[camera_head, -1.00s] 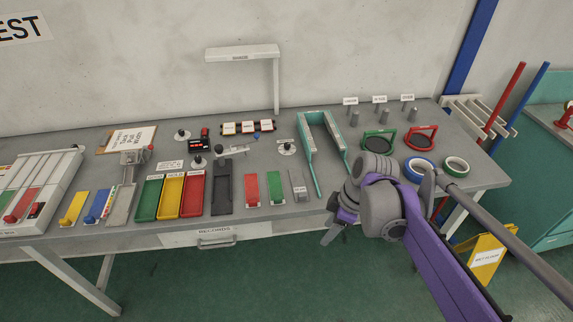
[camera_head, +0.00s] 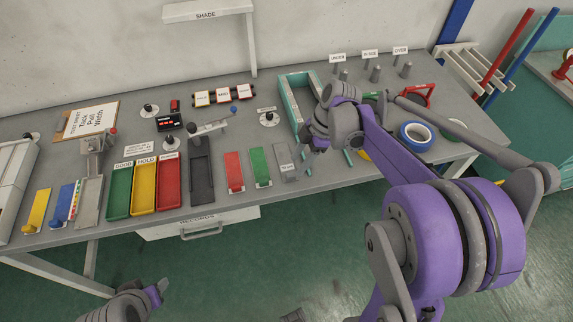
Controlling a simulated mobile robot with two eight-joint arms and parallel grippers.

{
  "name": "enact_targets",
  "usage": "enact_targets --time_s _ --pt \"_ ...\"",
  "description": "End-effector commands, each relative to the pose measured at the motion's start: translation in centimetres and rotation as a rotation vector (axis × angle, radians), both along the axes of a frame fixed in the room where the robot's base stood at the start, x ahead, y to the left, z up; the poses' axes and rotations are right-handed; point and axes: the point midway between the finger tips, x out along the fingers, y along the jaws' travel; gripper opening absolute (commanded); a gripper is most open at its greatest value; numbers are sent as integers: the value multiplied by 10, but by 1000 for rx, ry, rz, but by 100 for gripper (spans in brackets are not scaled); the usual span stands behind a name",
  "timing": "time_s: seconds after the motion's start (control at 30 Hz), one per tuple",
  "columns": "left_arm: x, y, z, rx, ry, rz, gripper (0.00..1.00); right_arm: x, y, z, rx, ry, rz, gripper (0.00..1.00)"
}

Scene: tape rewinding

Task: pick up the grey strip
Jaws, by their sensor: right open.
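The grey strip (camera_head: 284,158) lies on the workbench to the right of the green strip (camera_head: 260,166), with a pale label near its front end. My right gripper (camera_head: 308,146) is open, just to the right of the grey strip and over the bench. The view does not show whether it touches the strip. Its fingers are small and partly hidden by its own wrist. My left gripper (camera_head: 158,290) shows at the bottom left, in front of the bench and away from the strip; its jaws are partly cut off.
A red strip (camera_head: 234,171) lies left of the green one. A black tray (camera_head: 202,180) and red, yellow and green trays stand further left. A teal U-shaped frame (camera_head: 286,100) stands behind my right gripper. Tape rolls, one blue (camera_head: 415,134), lie to the right.

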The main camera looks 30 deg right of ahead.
Motion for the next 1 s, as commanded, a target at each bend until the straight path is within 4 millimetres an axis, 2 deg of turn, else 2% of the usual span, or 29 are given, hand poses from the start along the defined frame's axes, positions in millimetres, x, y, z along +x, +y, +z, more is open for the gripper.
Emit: enact_targets --time_s 0.37,0.67,0.9,0.97,1.0 --pt "0 0 0 0 0 0 50 4 16 -45 0 0 1 55" --pt "0 0 0 0 0 0 50 4 18 -49 0 -1 -1 55" --pt "0 0 0 0 0 0 50 4 18 -49 0 -1 -1 12" --pt "0 0 0 0 0 0 50 4 18 -49 0 -1 -1 1" --pt "0 0 0 0 0 0 50 4 18 -49 0 -1 -1 0"
